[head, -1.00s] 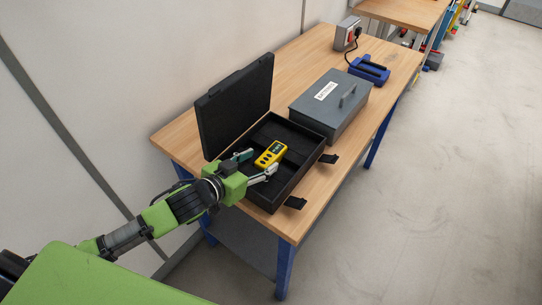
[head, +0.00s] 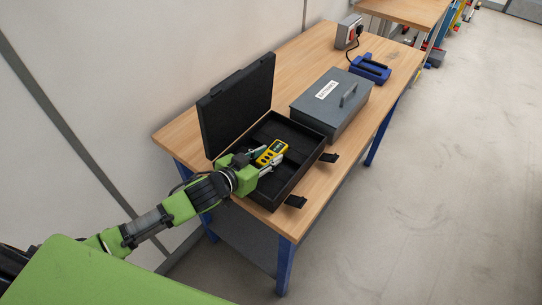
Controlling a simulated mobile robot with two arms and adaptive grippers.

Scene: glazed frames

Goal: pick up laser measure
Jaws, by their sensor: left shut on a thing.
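The yellow laser measure (head: 272,153) with dark buttons is in the open black case (head: 306,167) on the wooden workbench. My left gripper (head: 266,159) reaches in over the case's near left side. Its fingers are shut on the laser measure, one on each side of its near end. Whether the laser measure touches the case floor, I cannot tell. My right gripper is not in view.
The case's raised lid (head: 237,105) stands at the left, close to my gripper. A grey labelled box (head: 333,103) is right behind the case. A blue charger (head: 370,69) and a socket box (head: 348,33) are farther back. The bench's right front is mostly clear.

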